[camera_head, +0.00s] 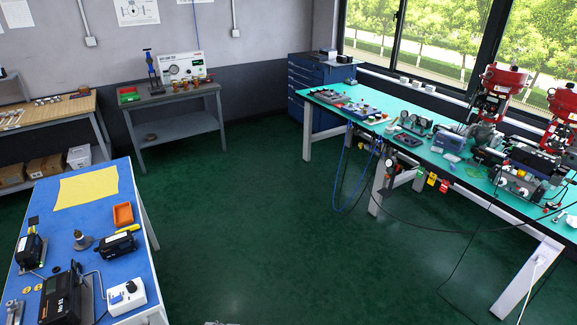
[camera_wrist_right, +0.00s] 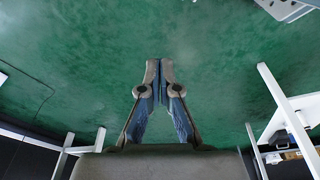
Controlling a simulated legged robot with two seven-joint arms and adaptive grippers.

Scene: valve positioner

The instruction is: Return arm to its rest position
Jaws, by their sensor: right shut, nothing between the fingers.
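My right gripper (camera_wrist_right: 159,72) shows in the right wrist view with its two fingers together and nothing between them. Beyond the fingers is only green floor (camera_wrist_right: 220,60), so it touches no object there. Neither arm can be clearly made out in the head view. My left gripper is not in view.
A blue-topped table (camera_head: 80,222) with a yellow cloth (camera_head: 87,187), an orange bin (camera_head: 123,214) and black devices stands at left. A teal workbench (camera_head: 465,180) with instruments and red machines (camera_head: 497,90) is at right. A grey table (camera_head: 175,104) stands at the back. The middle floor is clear.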

